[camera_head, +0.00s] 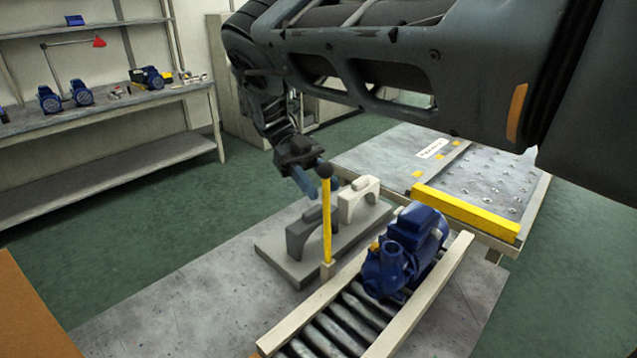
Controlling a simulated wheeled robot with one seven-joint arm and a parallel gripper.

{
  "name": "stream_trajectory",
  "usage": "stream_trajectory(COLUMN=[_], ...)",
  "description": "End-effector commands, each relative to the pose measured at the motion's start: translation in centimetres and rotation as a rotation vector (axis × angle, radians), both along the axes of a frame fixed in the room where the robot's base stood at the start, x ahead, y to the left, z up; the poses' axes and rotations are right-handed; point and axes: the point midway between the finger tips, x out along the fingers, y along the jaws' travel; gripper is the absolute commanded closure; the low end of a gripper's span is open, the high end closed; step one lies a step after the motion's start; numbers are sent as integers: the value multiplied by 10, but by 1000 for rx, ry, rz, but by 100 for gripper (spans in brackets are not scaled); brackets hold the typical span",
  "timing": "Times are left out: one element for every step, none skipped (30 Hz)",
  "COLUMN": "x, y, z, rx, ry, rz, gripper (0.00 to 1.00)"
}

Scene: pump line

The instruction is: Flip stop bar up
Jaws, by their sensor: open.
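A slim yellow bar (327,225) stands upright, its foot at the left rail of the roller conveyor and a dark ball knob (324,170) at its top. This appears to be the stop bar, raised. My gripper (316,190) is open, with its blue fingers pointing down close to the knob. The knob overlaps part of the gripper in the picture, and I cannot tell whether they touch. A thicker yellow bar (465,213) lies flat along the near edge of the ball-studded table.
A blue pump (405,250) sits on the roller conveyor (345,318). Dark grey (300,235) and pale (350,205) arch-shaped blocks stand on a grey plate behind the bar. The ball table (495,185) is at right. A shelf bench (110,105) holds several blue parts. Green floor lies between.

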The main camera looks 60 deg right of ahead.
Motion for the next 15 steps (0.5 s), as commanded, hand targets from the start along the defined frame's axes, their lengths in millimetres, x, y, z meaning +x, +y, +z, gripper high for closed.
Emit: stream_trajectory(x=[0,0,0,0,0,0,0,0,0,0,0,0,0,-4,-7], y=[0,0,0,0,0,0,0,0,0,0,0,0,0,-2,-4], z=[1,1,2,3,5,9,13,17,24,30,36,44,49,41,42], rx=[0,0,0,0,0,-1,-1,-1,-1,-1,-2,-1,-1,-3,-3], ry=[0,0,0,-1,-1,0,0,0,-2,-2,-3,-2,-2,5,6], rz=[0,0,0,0,0,0,0,0,0,1,1,0,0,1,0], gripper=[58,58,58,58,58,58,58,58,58,58,58,58,58,58,58])
